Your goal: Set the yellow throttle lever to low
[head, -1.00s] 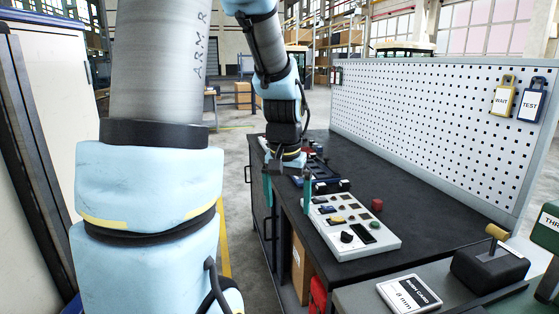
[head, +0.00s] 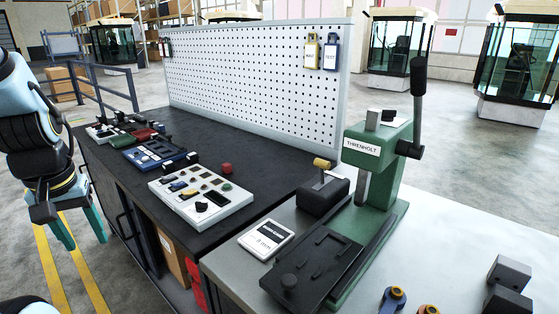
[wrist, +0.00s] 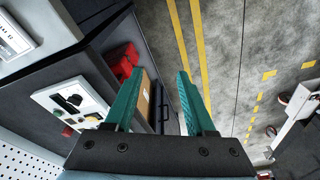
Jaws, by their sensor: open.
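A lever with a yellow knob (head: 322,163) stands up from a black box (head: 318,197) on the grey table, left of the green press, in the head view. Its stem looks near upright, and I cannot read any low mark on the box. My gripper (head: 80,230) hangs at the far left of the head view, beyond the dark workbench's left edge and well apart from the lever. Its two teal fingers are spread and empty. They also show in the wrist view (wrist: 159,78), over the floor beside the bench; the lever is not visible there.
A green press (head: 385,165) with a tall black handle stands right of the lever. A white card (head: 266,238) lies in front of the box. A white control panel (head: 203,196) and other panels sit on the dark workbench (head: 240,158). A pegboard (head: 250,85) stands behind.

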